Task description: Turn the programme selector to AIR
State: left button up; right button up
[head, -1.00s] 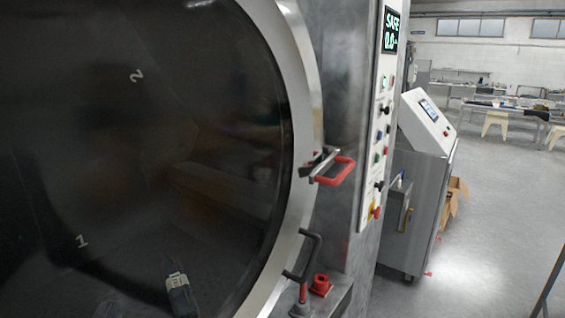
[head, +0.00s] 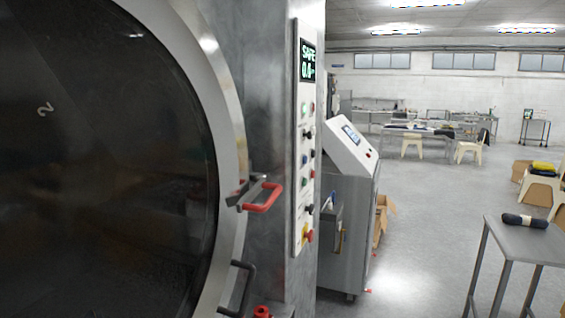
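The washer's control panel (head: 299,228) is a narrow pale strip on the grey column, seen at a steep angle. Its display (head: 307,61) at the top reads SAFE with a number below. Down the strip sit several small buttons and knobs, among them a black knob (head: 307,134), a lower black knob (head: 308,210) and a red stop button on yellow (head: 307,235). The labels are too small to read, so I cannot tell which knob is the programme selector or where it points. Neither of my grippers is in view.
The large round door (head: 100,170) fills the left, with a red-handled latch (head: 262,197) projecting beside the panel. A grey cabinet (head: 345,235) with a sloped console stands behind the panel. A metal table (head: 520,240) is at the right; open floor (head: 420,240) lies between.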

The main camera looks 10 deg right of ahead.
aim_at(311, 208)
jog(key=l+u, duration=0.15)
jog(key=u, duration=0.2)
jog(key=i+l+u, duration=0.1)
jog(key=u, duration=0.25)
jog(key=l+u, duration=0.5)
jog(key=l, duration=0.35)
jog(key=k+l+u, duration=0.15)
jog(key=l, duration=0.4)
jog(key=l+u, duration=0.15)
jog(key=l, duration=0.35)
jog(key=k+l+u, duration=0.15)
jog(key=l, duration=0.35)
jog(key=k+l+u, duration=0.15)
jog(key=l, duration=0.35)
jog(key=i, duration=0.05)
